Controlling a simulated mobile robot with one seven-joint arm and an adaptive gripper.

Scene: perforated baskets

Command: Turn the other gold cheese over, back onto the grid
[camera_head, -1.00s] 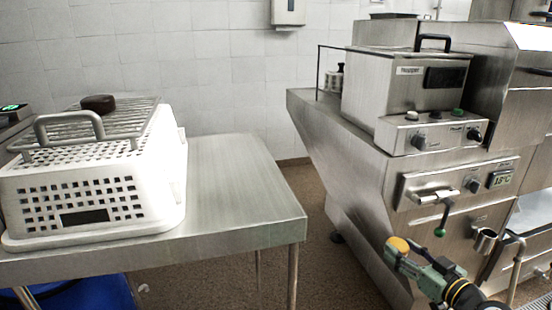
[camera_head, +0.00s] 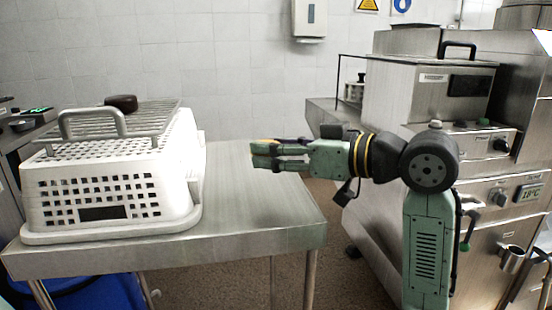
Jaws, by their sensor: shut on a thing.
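My gripper (camera_head: 266,155) is shut on the gold cheese (camera_head: 264,141). Only a thin yellow edge of the cheese shows at the fingertips, so which face is up cannot be told. The gripper points left and is held above the steel table, to the right of the white basket and apart from it. The wire grid (camera_head: 156,110) lies across the top of the basket. A dark brown round piece (camera_head: 121,103) sits on the grid near its back.
The white perforated basket (camera_head: 182,165) stands on the steel table (camera_head: 255,220), with a grey handle (camera_head: 90,112) rising at its front. The table right of the basket is clear. A steel machine (camera_head: 425,95) stands at the right, behind my arm.

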